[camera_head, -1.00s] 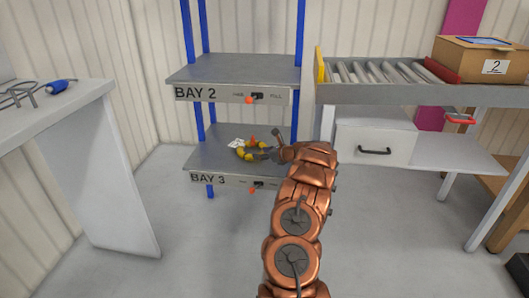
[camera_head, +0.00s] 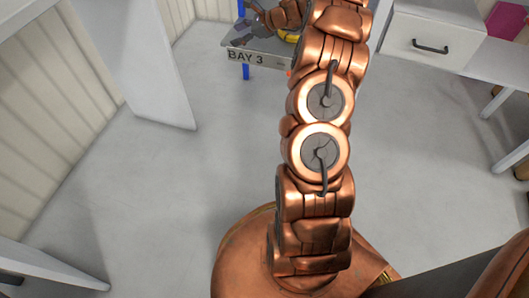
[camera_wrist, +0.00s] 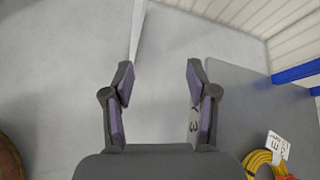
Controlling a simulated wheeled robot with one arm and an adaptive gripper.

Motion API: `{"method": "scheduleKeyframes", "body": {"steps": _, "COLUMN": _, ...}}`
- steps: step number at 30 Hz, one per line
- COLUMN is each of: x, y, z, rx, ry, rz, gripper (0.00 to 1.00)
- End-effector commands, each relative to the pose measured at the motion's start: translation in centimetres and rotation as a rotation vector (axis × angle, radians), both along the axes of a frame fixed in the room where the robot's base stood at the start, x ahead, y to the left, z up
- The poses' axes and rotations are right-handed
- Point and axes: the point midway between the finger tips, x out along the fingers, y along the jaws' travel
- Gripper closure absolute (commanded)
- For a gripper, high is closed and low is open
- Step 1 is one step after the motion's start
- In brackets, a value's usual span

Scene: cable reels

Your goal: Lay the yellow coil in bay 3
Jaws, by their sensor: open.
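The yellow coil (camera_wrist: 257,160) lies on the grey shelf (camera_wrist: 245,105) of bay 3, cut by the lower right edge of the wrist view. It has a white tag and a reddish part beside it. In the head view the coil (camera_head: 292,38) shows only as a small patch behind my arm, above the BAY 3 label (camera_head: 246,57). My gripper (camera_wrist: 159,78) is open and empty, apart from the coil. In the head view my gripper (camera_head: 250,20) is at the shelf's left end, left of the coil, partly cut by the top edge.
A blue post (camera_wrist: 298,72) rises at the shelf's edge near the ribbed wall. A white table (camera_head: 135,65) stands left of the shelf. A white drawer unit (camera_head: 432,35) stands to its right. The floor in front is clear.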

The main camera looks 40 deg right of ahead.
Motion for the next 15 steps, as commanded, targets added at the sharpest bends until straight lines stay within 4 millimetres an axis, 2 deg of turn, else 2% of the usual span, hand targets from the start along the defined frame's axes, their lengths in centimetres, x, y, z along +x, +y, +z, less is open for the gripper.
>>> {"method": "scheduleKeyframes", "body": {"steps": 1, "x": -0.4, "y": 3.0, "z": 0.9, "rx": -0.028, "ry": 0.001, "rz": 0.069, "gripper": 0.42}}
{"method": "scheduleKeyframes", "body": {"steps": 6, "x": -3.1, "y": 11.6, "z": 2.7, "rx": -0.142, "ry": 0.001, "rz": 0.308, "gripper": 0.42}}
{"method": "scheduleKeyframes", "body": {"steps": 11, "x": -7.0, "y": 18.6, "z": 4.0, "rx": -0.248, "ry": -0.006, "rz": 0.532, "gripper": 0.42}}
{"method": "scheduleKeyframes", "body": {"steps": 15, "x": -11.3, "y": 23.7, "z": 4.7, "rx": -0.343, "ry": -0.012, "rz": 0.729, "gripper": 0.42}}
